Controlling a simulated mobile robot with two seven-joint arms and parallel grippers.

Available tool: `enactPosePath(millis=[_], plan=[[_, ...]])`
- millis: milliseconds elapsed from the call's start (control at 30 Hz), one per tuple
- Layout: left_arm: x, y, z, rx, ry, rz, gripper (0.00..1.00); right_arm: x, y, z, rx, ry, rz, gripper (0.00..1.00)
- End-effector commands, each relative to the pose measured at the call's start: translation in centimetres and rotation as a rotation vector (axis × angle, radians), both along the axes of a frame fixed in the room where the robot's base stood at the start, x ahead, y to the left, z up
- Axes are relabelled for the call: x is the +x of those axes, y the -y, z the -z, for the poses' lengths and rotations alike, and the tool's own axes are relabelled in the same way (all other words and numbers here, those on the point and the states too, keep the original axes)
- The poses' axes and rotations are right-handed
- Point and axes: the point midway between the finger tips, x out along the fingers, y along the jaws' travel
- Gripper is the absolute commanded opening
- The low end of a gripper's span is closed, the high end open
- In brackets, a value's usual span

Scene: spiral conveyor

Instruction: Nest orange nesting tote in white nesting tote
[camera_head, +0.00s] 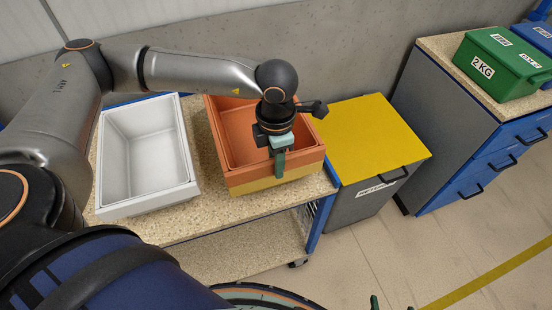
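The white nesting tote (112,205) stands empty at the left of a speckled table top, its open side up. The orange nesting tote (240,178) stands to its right, apart from it, with a yellow band (250,187) showing along its bottom. My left gripper (279,160) points down at the orange tote's front wall. One green finger shows in front of that wall; the other is hidden, so I cannot tell whether it grips the rim. Two green tips of my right gripper (392,305) show apart at the bottom edge, clear of both totes.
The table (205,223) has a narrow bare strip in front of the totes. A grey bin with a yellow lid (370,135) stands to its right. A concrete wall is behind.

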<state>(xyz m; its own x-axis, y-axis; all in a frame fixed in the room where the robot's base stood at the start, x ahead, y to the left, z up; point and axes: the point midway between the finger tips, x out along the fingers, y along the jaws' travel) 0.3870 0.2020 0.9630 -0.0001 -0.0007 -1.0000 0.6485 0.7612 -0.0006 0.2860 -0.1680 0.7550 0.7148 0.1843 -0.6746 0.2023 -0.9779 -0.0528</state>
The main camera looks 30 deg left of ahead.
Motion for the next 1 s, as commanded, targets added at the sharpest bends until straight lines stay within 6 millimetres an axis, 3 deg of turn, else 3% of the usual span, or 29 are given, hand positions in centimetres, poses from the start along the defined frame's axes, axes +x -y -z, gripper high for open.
enactPosePath(millis=[33,300,1000], plan=[[0.00,0.01,-0.02,0.000,0.000,0.000,0.30,0.00,0.00,0.00,0.000,0.000,0.000,1.00],[-0.01,0.02,-0.03,0.000,0.000,0.000,0.00,0.00,-0.01,0.00,0.000,0.000,0.000,1.00],[-0.01,0.03,-0.03,-0.001,0.000,0.000,0.00,0.00,-0.02,-0.01,0.000,0.000,0.000,1.00]])
